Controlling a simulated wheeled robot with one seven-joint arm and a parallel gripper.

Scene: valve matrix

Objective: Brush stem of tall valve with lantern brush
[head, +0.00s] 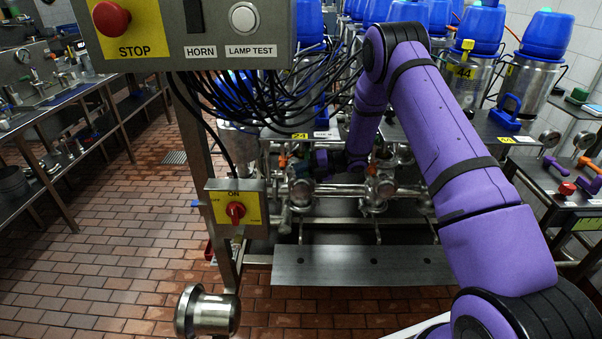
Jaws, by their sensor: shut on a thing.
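My purple arm reaches over the valve rack, and its wrist (348,161) is low among the pipes behind a metal shelf. I cannot make out my gripper's fingers or a lantern brush there; cables, pipes and the arm hide that spot. Several valves with blue caps and steel bodies stand at the back, one of them (484,30) at upper right with a yellow tag 44 below it. Steel valve bodies (301,191) and (381,189) sit on the lower pipes. I cannot tell which is the tall valve, and no stem shows clearly.
A control box (190,35) with a red stop button and hanging black cables fills the upper left. A yellow switch panel (237,208) stands on a post. A bare steel plate (350,265) lies low in front. A bench (55,110) is at left; tiled floor between is clear.

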